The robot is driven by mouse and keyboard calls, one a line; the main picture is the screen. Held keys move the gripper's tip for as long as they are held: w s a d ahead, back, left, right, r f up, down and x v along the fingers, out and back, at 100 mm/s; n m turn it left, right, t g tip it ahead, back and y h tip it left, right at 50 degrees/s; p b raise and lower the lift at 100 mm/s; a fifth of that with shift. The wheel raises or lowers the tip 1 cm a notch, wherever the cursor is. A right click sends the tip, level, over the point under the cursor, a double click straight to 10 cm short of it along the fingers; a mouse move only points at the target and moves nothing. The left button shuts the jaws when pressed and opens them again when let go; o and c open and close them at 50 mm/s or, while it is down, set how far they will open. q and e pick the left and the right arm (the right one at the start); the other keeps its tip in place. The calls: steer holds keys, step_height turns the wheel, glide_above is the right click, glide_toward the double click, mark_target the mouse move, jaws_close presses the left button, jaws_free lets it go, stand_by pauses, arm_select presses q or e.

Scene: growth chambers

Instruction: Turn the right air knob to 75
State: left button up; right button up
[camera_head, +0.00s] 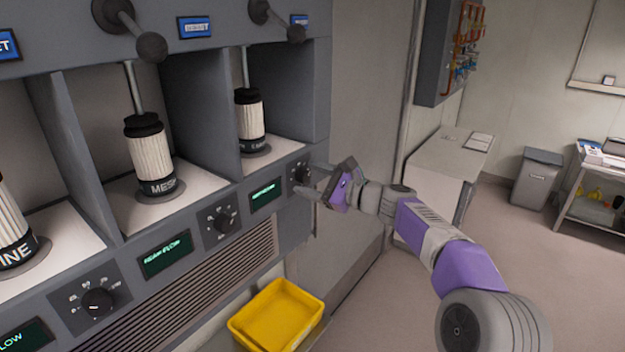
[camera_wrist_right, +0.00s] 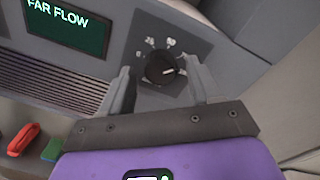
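The right air knob (camera_head: 302,175) is black and sits on the grey panel at the right end of the chamber row. In the right wrist view the same knob (camera_wrist_right: 162,67) has a white pointer mark toward the right, but the dial numbers are too blurred to read. My right gripper (camera_head: 313,180) is at this knob. In the right wrist view its two fingers (camera_wrist_right: 160,80) are spread on either side of the knob, with visible gaps. The display labelled FAR FLOW (camera_wrist_right: 66,27) is left of the knob. My left gripper is not in view.
Two other knobs, the middle one (camera_head: 222,220) and the left one (camera_head: 98,301), sit along the panel. A yellow bin (camera_head: 278,316) stands below the vents. Filter cartridges stand in the chambers above. Open floor lies to the right.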

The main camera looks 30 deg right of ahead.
steer(key=b+v, duration=0.1)
steer(key=v, duration=0.6)
steer(key=shift+s, duration=0.25)
steer(key=shift+d, duration=0.15)
